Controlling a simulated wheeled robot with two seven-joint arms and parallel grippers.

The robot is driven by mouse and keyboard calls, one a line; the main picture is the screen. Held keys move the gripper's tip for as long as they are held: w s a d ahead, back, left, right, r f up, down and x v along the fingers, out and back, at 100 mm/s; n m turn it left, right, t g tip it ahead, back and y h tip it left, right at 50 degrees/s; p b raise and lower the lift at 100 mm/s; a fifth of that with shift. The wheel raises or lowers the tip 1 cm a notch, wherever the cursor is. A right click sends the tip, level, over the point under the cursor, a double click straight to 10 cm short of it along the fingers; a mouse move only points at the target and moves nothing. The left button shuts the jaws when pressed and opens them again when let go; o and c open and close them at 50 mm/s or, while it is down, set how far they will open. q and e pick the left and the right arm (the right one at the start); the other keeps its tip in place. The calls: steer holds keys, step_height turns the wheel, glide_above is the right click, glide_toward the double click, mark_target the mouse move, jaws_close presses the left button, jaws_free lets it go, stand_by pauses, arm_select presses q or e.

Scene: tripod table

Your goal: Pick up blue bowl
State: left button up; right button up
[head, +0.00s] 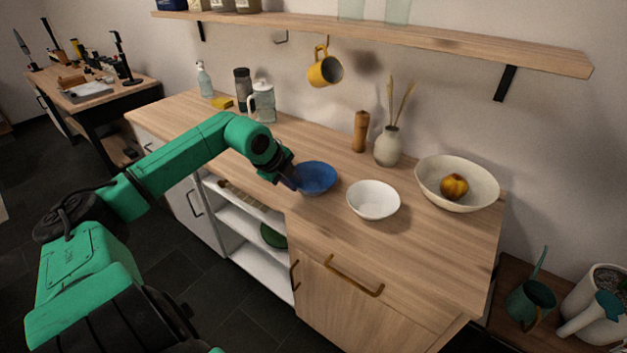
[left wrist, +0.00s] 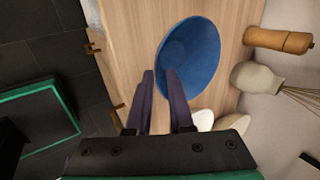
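The blue bowl (head: 318,177) stands upright on the wooden counter, to the left of a white bowl (head: 374,200). My left gripper (head: 293,184) is at the blue bowl's near left rim. In the left wrist view, the two dark fingers (left wrist: 159,76) are apart. The near rim of the blue bowl (left wrist: 192,55) appears between the fingertips, one finger overlapping the inside and the other outside. I cannot tell whether either finger touches it. The bowl rests on the counter. My right gripper is not in view.
A large cream bowl (head: 430,185) with a fruit (head: 454,187) stands right of the white bowl. A vase (head: 388,148) and a pepper mill (head: 360,132) stand behind. A yellow mug (head: 322,70) hangs below the shelf. The counter's front right is clear.

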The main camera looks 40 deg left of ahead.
mark_target(301, 189)
arm_select(q)
steer(key=shift+w+d+f+p, duration=0.15)
steer(key=shift+w+f+p, duration=0.2)
steer(key=shift+f+p, duration=0.25)
steer(key=x, duration=0.3)
steer(key=shift+p, duration=0.3)
steer(key=shift+w+f, duration=0.1)
steer(key=shift+f, duration=0.25)
steer(key=shift+r, duration=0.1)
jaws_close()
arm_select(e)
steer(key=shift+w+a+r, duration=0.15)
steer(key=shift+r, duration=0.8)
